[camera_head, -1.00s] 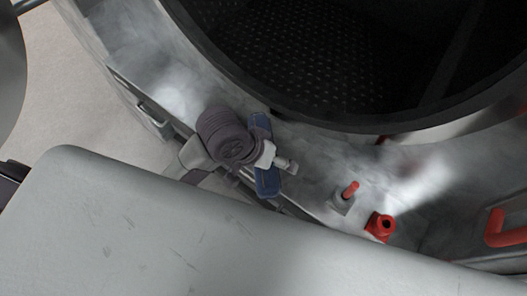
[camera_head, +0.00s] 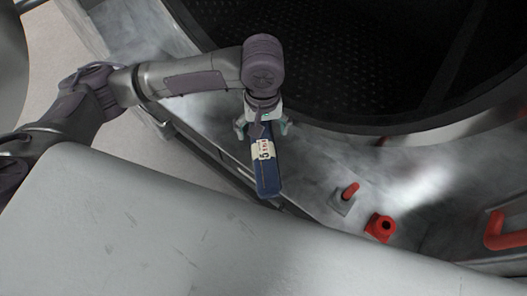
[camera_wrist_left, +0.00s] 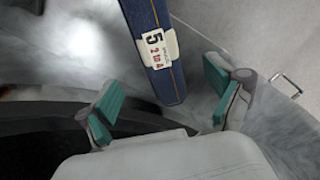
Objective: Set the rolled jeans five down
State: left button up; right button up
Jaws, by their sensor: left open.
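The rolled jeans five (camera_head: 266,170) are a dark blue roll with a white tag marked 5. In the head view they lie over the grey metal edge in front of the drum opening. They also show in the left wrist view (camera_wrist_left: 165,80). My left gripper (camera_head: 262,130) is open at the far end of the roll. In the left wrist view its teal finger pads stand apart on both sides of the roll's lower end, with gaps visible. I cannot tell what the roll rests on. My right gripper is not in view.
The dark perforated drum opening (camera_head: 310,60) fills the top. A red-topped peg (camera_head: 350,191) and a red fitting (camera_head: 380,227) stand right of the roll. A pale grey panel (camera_head: 180,230) covers the front. A red handle (camera_head: 507,230) is at far right.

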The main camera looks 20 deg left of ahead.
aim_at(263, 149)
pick_arm(q)
notch_tip(263, 149, down, 5)
jog(key=shift+r, duration=0.1)
jog(key=shift+s+d+f+p, duration=0.15)
jog(key=shift+f+p, duration=0.7)
jog(key=shift+f, duration=1.9)
jog(key=c, duration=1.5)
jog(key=shift+r, duration=0.1)
jog(key=shift+c, duration=0.2)
jog(key=shift+r, duration=0.1)
